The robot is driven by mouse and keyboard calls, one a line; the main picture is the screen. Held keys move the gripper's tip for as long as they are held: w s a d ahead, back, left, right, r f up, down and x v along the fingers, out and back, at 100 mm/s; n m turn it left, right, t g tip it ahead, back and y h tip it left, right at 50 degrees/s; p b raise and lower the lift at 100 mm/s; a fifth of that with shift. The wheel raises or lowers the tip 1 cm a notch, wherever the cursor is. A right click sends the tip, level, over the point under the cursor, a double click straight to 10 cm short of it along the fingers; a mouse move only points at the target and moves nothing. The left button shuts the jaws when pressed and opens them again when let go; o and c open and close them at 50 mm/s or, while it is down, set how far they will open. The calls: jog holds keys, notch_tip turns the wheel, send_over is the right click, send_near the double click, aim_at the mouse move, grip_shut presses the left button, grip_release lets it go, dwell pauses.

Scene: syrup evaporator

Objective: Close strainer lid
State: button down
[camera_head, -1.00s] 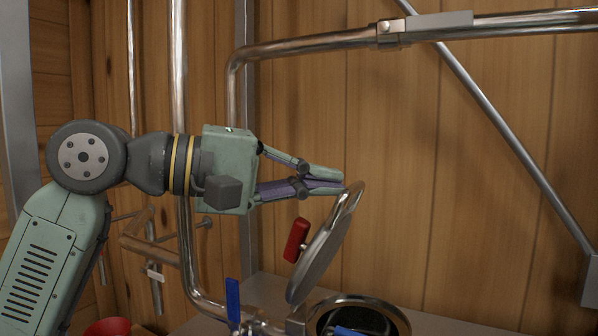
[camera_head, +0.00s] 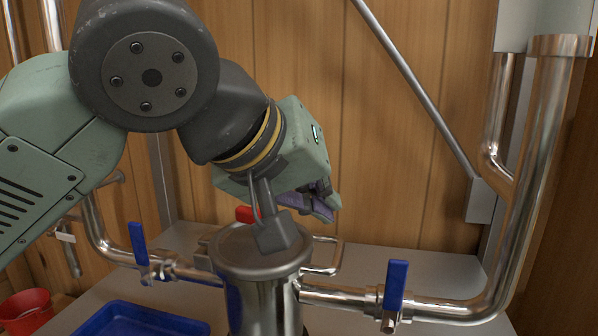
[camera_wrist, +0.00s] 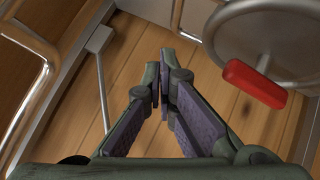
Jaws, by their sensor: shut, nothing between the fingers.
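The strainer (camera_head: 262,305) is an upright shiny metal cylinder at the bottom centre of the head view. Its round grey lid (camera_head: 282,268) lies level over the top, and I see no gap at the near rim. The lid's red knob (camera_head: 246,214) shows behind my wrist, and its metal loop handle (camera_head: 335,255) sticks out to the right. My gripper (camera_head: 330,207) is shut and empty, above and behind the lid, apart from it. In the wrist view the lid (camera_wrist: 285,35) and red knob (camera_wrist: 254,84) are right of my shut fingers (camera_wrist: 167,58).
Pipes with blue valve handles (camera_head: 395,284) flank the strainer on both sides. A blue tray (camera_head: 140,318) and a red container (camera_head: 25,308) are at lower left. A thick vertical pipe (camera_head: 540,180) stands at right. The wooden wall (camera_head: 400,140) is behind my gripper.

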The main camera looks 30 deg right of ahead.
aim_at(334, 258)
jog(key=shift+s+d+f+b, duration=0.15)
jog(key=shift+f+b, duration=0.15)
jog(key=shift+f, duration=0.4)
jog(key=shift+s+d+f+b, duration=0.2)
jog(key=shift+f+b, duration=0.1)
jog(key=shift+f, duration=0.4)
jog(key=shift+s+d+f+b, duration=0.15)
jog(key=shift+f+b, duration=0.15)
jog(key=shift+f, duration=0.4)
jog(key=shift+s, duration=0.1)
